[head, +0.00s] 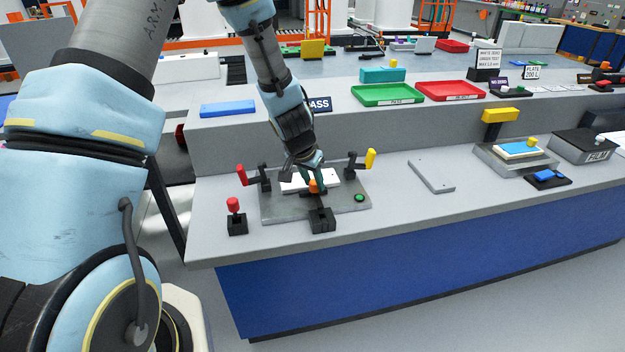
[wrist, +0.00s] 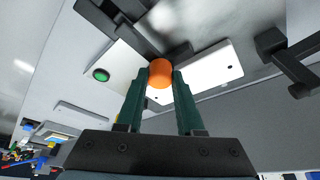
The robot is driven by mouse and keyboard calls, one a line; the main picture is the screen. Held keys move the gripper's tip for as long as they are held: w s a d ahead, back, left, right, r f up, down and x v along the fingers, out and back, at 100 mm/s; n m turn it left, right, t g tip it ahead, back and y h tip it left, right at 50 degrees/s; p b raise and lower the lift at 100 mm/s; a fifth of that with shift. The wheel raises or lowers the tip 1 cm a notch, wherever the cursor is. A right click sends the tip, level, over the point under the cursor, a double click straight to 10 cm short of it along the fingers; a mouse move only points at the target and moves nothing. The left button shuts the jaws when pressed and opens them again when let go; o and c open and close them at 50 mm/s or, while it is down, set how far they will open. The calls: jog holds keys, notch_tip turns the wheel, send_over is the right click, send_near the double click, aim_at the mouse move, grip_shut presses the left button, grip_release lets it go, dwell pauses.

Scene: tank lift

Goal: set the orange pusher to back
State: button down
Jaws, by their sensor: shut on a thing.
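The orange pusher (head: 314,186) is a small orange knob at the front of a grey fixture plate (head: 275,212), above a black block (head: 322,220). My gripper (head: 312,178) reaches down to it from above. In the wrist view the orange knob (wrist: 161,73) sits between the two dark green fingers of my gripper (wrist: 160,85), which are shut on it. A white plate (head: 293,183) lies on the fixture behind the knob; my gripper hides part of it. It also shows in the wrist view (wrist: 215,68).
A red-handled clamp (head: 242,175) stands at the fixture's left and a yellow-handled clamp (head: 370,159) at its right. A red-topped black block (head: 235,215) is front left. A green button (head: 359,198) is front right. A grey bar (head: 431,176) lies farther right, with clear bench around it.

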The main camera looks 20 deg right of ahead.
aim_at(319, 196)
jog(key=shift+s+a+b, duration=0.15)
jog(key=shift+s+b, duration=0.1)
jog(key=shift+s, duration=0.65)
jog(key=shift+s+a+b, duration=0.15)
jog(key=shift+s+b, duration=0.05)
jog(key=shift+s, duration=0.65)
jog(key=c, duration=0.5)
grip_release()
jog(key=shift+r, duration=0.1)
jog(key=v, duration=1)
jog(key=shift+s+a+r, duration=0.15)
jog(key=shift+r, duration=0.1)
jog(key=shift+a, duration=0.1)
